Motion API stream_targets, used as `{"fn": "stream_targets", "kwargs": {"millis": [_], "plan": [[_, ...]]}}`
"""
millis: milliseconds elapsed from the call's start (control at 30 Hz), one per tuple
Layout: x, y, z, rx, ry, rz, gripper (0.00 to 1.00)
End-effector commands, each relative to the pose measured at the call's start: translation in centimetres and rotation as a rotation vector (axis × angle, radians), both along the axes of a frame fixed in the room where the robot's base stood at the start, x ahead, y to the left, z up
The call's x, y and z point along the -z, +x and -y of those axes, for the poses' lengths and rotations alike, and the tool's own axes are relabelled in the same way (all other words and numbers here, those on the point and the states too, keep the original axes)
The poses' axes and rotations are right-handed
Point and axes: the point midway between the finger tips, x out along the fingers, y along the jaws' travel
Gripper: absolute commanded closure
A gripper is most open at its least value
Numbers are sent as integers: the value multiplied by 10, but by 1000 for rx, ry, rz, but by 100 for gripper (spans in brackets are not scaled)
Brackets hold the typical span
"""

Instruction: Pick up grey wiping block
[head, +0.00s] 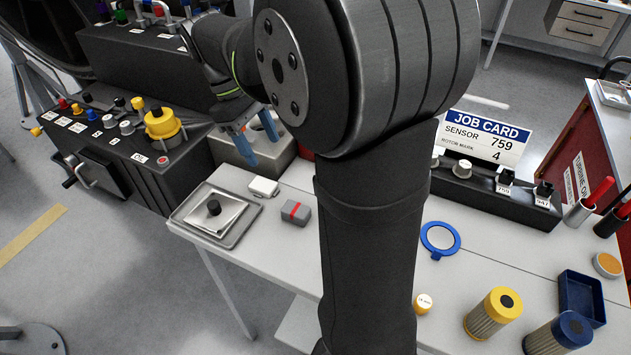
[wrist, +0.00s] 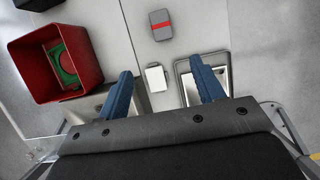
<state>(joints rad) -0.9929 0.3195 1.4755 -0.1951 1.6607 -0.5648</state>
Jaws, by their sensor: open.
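The grey wiping block (head: 296,213) has a red stripe across it and lies flat on the white bench, just left of my arm in the head view. In the wrist view the block (wrist: 160,33) is at the top middle, beyond the fingertips and apart from them. My gripper (head: 263,152) has blue fingers, open and empty, and hangs over the far side of the bench. In the wrist view my gripper (wrist: 161,70) has its two fingers spread wide, with a small white box (wrist: 156,77) showing below between them.
The small white box (head: 264,187) lies beside the block, near a metal tray (head: 232,243) with a black-knobbed plate. A red bin (wrist: 88,88) stands at the wrist view's left. A blue ring (head: 440,240) and yellow canister (head: 493,316) are right of my arm.

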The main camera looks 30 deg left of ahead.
Motion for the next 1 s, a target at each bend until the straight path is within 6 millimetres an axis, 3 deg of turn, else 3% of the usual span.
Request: {"fn": "stream_targets", "kwargs": {"millis": [167, 600, 1000], "plan": [[16, -1, 0, -1, -28, 4, 38], [99, -2, 36, 1, -27, 3, 38], [133, -4, 53, 1, -26, 3, 38]]}}
